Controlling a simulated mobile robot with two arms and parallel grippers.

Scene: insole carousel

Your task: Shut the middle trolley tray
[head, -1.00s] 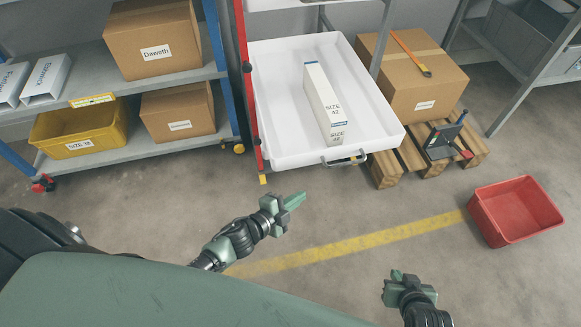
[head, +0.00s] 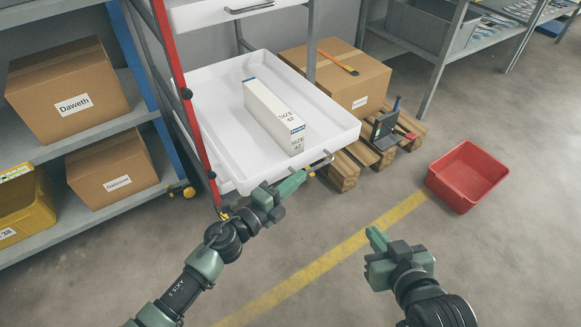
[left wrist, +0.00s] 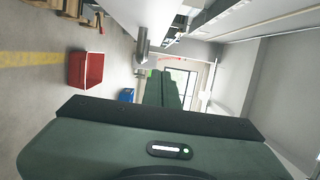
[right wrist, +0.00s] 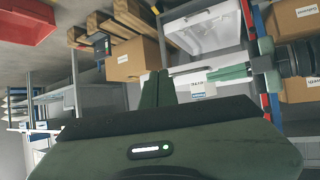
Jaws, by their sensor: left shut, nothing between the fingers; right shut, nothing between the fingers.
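The middle trolley tray (head: 215,108) is white and slid out of the red-posted trolley, with a metal handle (head: 318,163) on its front edge. A white box marked SIZE 42 (head: 272,112) lies in it. My left gripper (head: 298,180) is shut and empty, its tips close to the tray's front edge just below the handle; I cannot tell whether they touch. My right gripper (head: 372,238) is shut and empty over the floor, apart from the tray.
An upper white tray (head: 205,14) is above. A pallet (head: 345,175) with a cardboard box (head: 345,82) stands right of the trolley. A red bin (head: 467,176) is on the floor. A shelf with boxes (head: 75,103) stands at left. The floor in front is clear.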

